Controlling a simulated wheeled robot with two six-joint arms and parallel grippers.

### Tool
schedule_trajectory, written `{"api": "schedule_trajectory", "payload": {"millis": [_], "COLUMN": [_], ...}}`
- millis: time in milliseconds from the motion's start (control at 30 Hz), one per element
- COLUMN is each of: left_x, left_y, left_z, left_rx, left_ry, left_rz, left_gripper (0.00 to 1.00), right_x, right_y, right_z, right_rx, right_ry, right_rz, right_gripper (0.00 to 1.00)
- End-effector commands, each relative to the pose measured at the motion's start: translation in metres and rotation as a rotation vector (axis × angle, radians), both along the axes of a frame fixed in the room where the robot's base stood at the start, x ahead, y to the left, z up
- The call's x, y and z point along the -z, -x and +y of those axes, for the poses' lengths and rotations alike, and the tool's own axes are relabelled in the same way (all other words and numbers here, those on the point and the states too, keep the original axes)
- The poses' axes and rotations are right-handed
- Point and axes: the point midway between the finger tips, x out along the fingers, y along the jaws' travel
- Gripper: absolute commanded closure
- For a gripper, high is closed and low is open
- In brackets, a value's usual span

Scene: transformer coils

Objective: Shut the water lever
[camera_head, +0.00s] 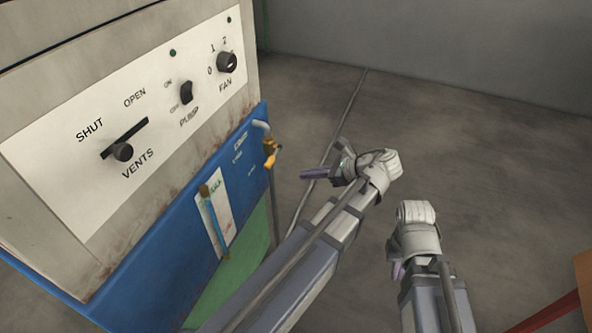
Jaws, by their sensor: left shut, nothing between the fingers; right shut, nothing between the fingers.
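A small brass-yellow tap with an orange-yellow handle (269,161) sits at the end of a grey pipe (262,126) on the blue side of the machine; it looks like the water lever. Whether it is open or shut is too small to tell. My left gripper (306,174) is shut and empty, to the right of the tap and a little lower in the picture, with its fingers toward the machine and a visible gap between. My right gripper (397,271) is shut and empty, further right and lower, its fingers partly hidden by its wrist.
The machine's white panel (60,150) carries a vents lever (123,152), a pump switch (187,92) and a fan knob (227,62). A blue sight tube (214,222) is on the blue front (160,255). Open concrete floor (490,170) lies to the right.

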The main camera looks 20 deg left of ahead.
Motion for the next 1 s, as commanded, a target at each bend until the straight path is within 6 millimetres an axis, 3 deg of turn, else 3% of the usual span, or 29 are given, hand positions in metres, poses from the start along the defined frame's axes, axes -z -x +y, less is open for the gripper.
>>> {"api": "schedule_trajectory", "payload": {"millis": [333,833,900,1000], "left_x": [0.011,0.057,0.04,0.03], "left_y": [0.001,0.003,0.003,0.003], "left_z": [0.012,0.088,0.089,0.09], "left_rx": [-0.001,-0.001,0.001,0.001], "left_ry": [0.005,0.005,0.004,0.004], "left_rz": [0.043,0.042,0.042,0.042], "left_gripper": [1.0,1.0,1.0,1.0], "right_x": [0.01,0.056,0.039,0.029], "right_y": [0.0,0.0,0.0,0.0], "right_z": [0.0,-0.001,-0.001,0.0], "right_rx": [0.0,-0.001,-0.001,0.0], "right_ry": [0.0,0.004,0.003,0.002], "right_rz": [0.0,-0.001,-0.001,-0.001], "right_gripper": [1.0,1.0,1.0,1.0]}}
